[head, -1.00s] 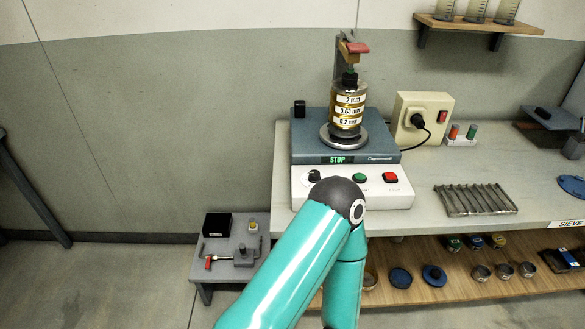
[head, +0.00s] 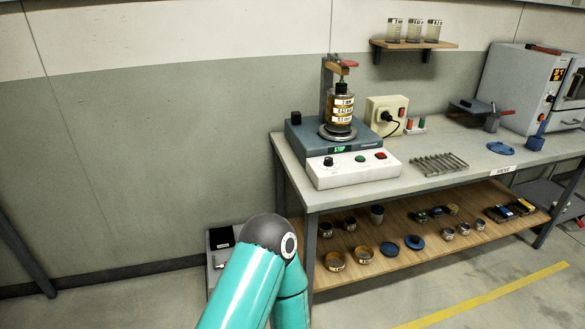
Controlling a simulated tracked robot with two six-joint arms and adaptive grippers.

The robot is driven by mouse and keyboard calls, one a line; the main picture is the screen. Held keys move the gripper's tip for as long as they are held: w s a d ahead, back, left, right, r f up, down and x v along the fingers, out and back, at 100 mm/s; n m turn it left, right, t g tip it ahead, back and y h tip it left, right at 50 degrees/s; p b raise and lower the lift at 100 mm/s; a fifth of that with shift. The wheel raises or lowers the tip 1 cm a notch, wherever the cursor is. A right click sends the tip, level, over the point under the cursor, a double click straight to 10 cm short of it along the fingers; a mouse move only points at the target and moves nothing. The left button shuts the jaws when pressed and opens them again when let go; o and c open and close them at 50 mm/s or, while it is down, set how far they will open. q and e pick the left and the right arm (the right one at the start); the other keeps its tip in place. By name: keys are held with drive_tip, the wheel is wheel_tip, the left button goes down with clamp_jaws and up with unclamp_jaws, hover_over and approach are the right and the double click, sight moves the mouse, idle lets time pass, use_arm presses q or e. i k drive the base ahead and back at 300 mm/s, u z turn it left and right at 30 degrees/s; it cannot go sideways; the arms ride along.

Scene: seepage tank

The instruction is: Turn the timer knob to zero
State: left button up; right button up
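In the head view the sieve shaker (head: 318,137) stands at the left end of the workbench. Its white front panel (head: 340,178) carries a dark round knob (head: 328,161) at the left, then a green button (head: 360,158) and a red button (head: 381,155). A small green display reading STOP (head: 339,150) sits above the knob. The knob's pointer setting is too small to read. A stack of brass sieves (head: 341,108) stands clamped on the shaker. A teal arm of mine shows at the bottom, below the bench. Neither gripper shows.
The bench top (head: 450,142) holds a cream socket box (head: 386,115) with a plug, a grooved metal rack (head: 438,163) and an oven (head: 528,85). The shelf below (head: 450,232) holds several cups and lids. A small low table (head: 221,238) is partly hidden behind my arm.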

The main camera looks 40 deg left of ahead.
sight(328, 162)
drive_tip(key=u, duration=0.35)
drive_tip(key=k, duration=0.2)
drive_tip(key=u, duration=0.45)
drive_tip(key=i, duration=0.95)
